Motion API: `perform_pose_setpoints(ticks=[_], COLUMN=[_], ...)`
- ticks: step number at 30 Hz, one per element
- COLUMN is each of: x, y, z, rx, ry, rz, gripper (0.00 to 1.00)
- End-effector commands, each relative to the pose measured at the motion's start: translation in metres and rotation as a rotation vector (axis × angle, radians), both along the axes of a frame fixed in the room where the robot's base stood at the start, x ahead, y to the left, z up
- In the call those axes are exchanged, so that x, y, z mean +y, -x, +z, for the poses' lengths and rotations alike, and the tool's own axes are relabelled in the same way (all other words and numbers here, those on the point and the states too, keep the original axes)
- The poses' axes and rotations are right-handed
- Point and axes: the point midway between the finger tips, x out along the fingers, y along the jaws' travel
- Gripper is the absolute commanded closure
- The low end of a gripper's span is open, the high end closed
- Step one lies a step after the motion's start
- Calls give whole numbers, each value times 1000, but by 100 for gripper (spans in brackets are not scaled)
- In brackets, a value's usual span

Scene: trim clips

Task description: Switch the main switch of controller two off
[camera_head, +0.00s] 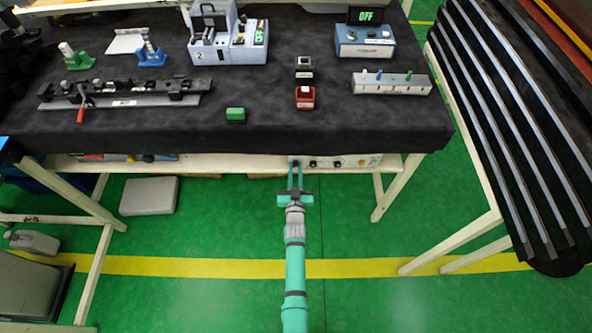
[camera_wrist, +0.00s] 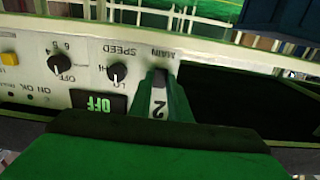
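Controller two is a pale panel under the table's front edge, shown in the head view (camera_head: 335,162) and upside down in the wrist view (camera_wrist: 85,72). Its main switch (camera_wrist: 160,76) is a dark lever beside the lettering MAIN, above a label 2. My gripper (camera_head: 295,166) reaches the left part of the panel. In the wrist view, its green fingers (camera_wrist: 160,92) stand close on both sides of the switch, with no clear gap. The panel's small display (camera_wrist: 98,103) reads OFF in green. The fingers hide part of the switch, so its exact position is unclear.
The speed knob (camera_wrist: 118,71) and another black knob (camera_wrist: 61,66) sit beside the switch, with a yellow button (camera_wrist: 9,59) farther left. The table (camera_head: 180,135) overhangs the panel. On it stand a blue box with an OFF display (camera_head: 364,40) and a machine marked 2 (camera_head: 225,42).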

Motion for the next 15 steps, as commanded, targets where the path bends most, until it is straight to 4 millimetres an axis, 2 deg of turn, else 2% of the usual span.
perform_pose_setpoints(ticks=[8, 15], x=[0, 0], y=[0, -1], z=[-1, -5], rx=[-13, -100], ry=[0, 1], rz=[0, 0], gripper=[100, 100])
